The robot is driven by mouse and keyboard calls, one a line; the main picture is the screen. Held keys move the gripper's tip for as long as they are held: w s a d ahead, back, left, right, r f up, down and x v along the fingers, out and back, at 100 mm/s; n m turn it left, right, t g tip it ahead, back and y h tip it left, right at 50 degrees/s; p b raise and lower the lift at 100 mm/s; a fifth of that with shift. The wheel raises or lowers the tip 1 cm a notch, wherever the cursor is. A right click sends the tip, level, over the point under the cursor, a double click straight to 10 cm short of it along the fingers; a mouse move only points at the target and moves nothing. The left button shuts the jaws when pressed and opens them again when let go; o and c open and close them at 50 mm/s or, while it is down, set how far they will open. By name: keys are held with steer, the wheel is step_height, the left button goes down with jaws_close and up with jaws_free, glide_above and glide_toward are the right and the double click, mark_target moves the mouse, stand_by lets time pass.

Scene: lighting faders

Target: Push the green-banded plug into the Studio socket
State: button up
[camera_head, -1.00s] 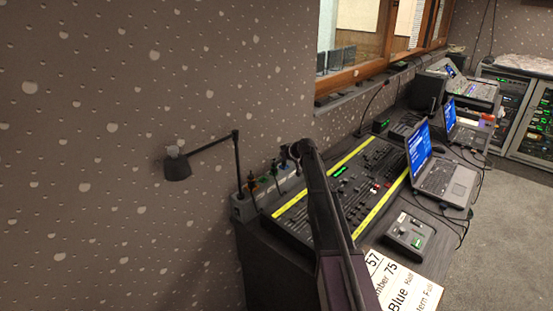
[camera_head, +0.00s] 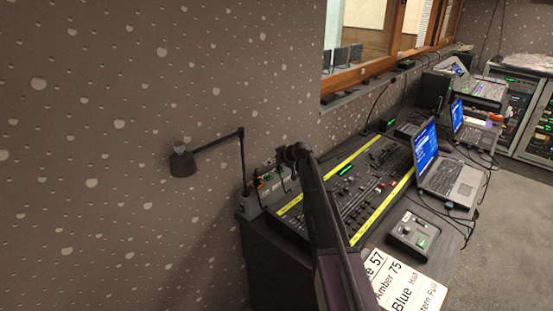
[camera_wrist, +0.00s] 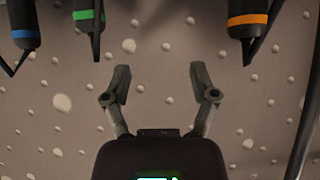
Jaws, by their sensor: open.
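The green-banded plug (camera_wrist: 89,16) hangs at the top left of the wrist view, black with a green ring and a dark cable. My gripper (camera_wrist: 160,80) is open and empty, its two fingers spread below and to the right of that plug, apart from it in the picture. In the head view my gripper (camera_head: 290,155) is over the back left corner of the desk, by a grey socket strip (camera_head: 250,208) with small plugs on it. I cannot read the socket labels, so I cannot tell which is the Studio socket.
A blue-banded plug (camera_wrist: 25,34) hangs left of the green one, an orange-banded plug (camera_wrist: 248,20) to the right. A black lamp (camera_head: 183,162) stands by the strip. The lighting desk (camera_head: 375,185) and a laptop (camera_head: 450,180) lie to the right.

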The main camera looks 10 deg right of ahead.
steer(key=shift+s+a+f, duration=0.2)
steer(key=shift+s+a, duration=0.1)
steer(key=shift+a, duration=0.1)
steer(key=shift+s+a, duration=0.1)
steer(key=shift+s, duration=0.1)
steer(key=s+f+m+g+h+p, duration=0.1)
steer(key=s+m+g+h, duration=0.1)
steer(key=s, duration=1.2)
steer(key=s+f+m+g+h+p, duration=0.1)
steer(key=s+g, duration=0.3)
steer(key=s, duration=1.1)
steer(key=s+f+m+g+h+p, duration=0.1)
steer(key=s+f+m+g+h, duration=0.1)
steer(key=s, duration=1.3)
steer(key=shift+a+f+m+g+h, duration=0.25)
steer(key=shift+a+m+g+h, duration=0.25)
steer(key=shift+m+h, duration=0.45)
steer(key=shift+w, duration=0.1)
